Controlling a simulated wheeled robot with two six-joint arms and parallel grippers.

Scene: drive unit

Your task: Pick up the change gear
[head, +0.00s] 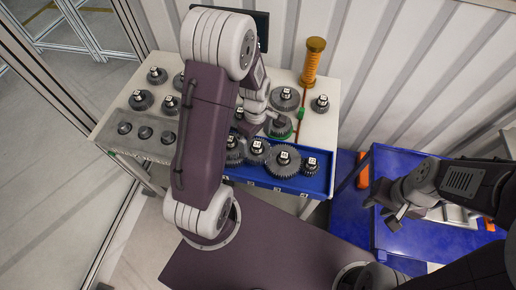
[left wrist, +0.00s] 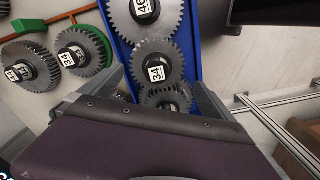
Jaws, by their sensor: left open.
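Several dark gears with white number labels stand on the table; the task line does not single one out. In the blue tray are a large gear (head: 284,160), a small gear (head: 311,166) and others to their left. My left gripper (head: 278,122) hangs over the table just behind the tray, its fingertips hard to make out in the head view. In the left wrist view, its open fingers stand either side of a small gear (left wrist: 166,97), partly hidden by the gripper body. A gear labelled 34 (left wrist: 153,65) lies beyond it. My right gripper (head: 388,208) is over the blue surface at right.
The white table (head: 322,120) bears loose gears, a grey plate with dark knobs (head: 145,132) and an orange ribbed post (head: 313,63). The blue tray (head: 260,181) lines its front edge. A blue bench (head: 350,215) stands at right, beside a corrugated wall.

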